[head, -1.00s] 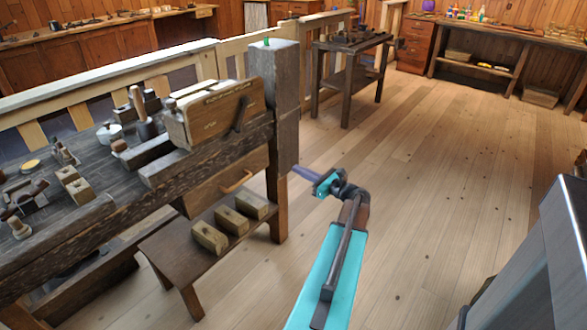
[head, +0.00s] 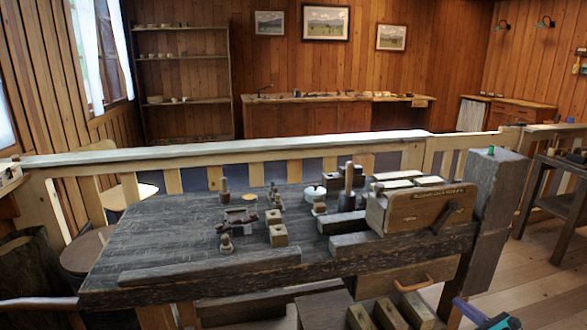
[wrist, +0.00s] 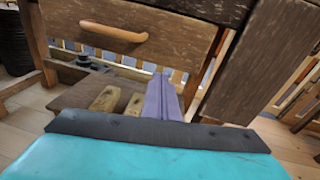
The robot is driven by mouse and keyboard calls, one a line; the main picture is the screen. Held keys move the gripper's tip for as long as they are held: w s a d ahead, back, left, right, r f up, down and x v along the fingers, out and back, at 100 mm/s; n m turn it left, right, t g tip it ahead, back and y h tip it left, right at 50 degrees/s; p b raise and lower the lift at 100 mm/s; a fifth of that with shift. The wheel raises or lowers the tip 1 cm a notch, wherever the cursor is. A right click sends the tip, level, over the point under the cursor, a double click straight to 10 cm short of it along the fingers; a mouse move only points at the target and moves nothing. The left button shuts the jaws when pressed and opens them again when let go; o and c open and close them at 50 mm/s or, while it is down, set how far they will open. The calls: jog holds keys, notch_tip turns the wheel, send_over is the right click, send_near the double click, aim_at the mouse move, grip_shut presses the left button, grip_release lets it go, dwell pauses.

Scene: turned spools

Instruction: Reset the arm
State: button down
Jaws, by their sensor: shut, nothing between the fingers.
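My gripper (head: 468,310) shows at the bottom right of the head view, with purple fingers and a teal body cut off by the lower edge. It is low, in front of the workbench's right leg. In the wrist view its purple fingers (wrist: 163,98) point forward and lie together, with nothing between them. Behind them are the bench's drawer with a curved wooden handle (wrist: 115,33) and wooden blocks (wrist: 108,99) on the low shelf. I cannot tell the gap between the fingers and these. Most of my arm is out of the head view.
A dark workbench (head: 150,240) fills the middle, with a wooden vise (head: 425,208) and several small tools on top. A small green piece (head: 491,150) stands on its right post. A railing (head: 230,153) runs behind. Free floor (head: 545,290) shows at the right.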

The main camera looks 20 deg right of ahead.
jog(key=w+a+f+n+g+y+p, duration=0.15)
jog(key=w+a+f+n+g, duration=0.3)
jog(key=a, duration=0.85)
jog(key=w+a+f+n+g+y+p, duration=0.1)
jog(key=a+f+n+g+y, duration=0.2)
jog(key=a+f+n, duration=0.7)
jog(key=w+a+f+g+y+p, duration=0.1)
jog(key=w+a+f+g+y, duration=0.3)
jog(key=a, duration=1.2)
jog(key=s+a+f+n+g+h+p, duration=0.1)
jog(key=s+a+f+n+g, duration=0.25)
jog(key=s+a+n, duration=0.35)
jog(key=s+a+f+n+g+h+p, duration=0.1)
jog(key=s+a+f+n+g, duration=0.25)
jog(key=a, duration=0.55)
jog(key=s+a+f+n+g+h+p, duration=0.1)
jog(key=s+a+n+g+h, duration=0.1)
jog(key=s+n, duration=0.3)
jog(key=s+a+n+g+h+p, duration=0.1)
jog(key=s+n+h, duration=0.3)
jog(key=s, duration=0.5)
jog(key=shift+s+a+f+n+g+p, duration=0.4)
jog(key=shift+a+n, duration=0.2)
jog(key=shift+a, duration=0.15)
jog(key=shift+h, duration=0.25)
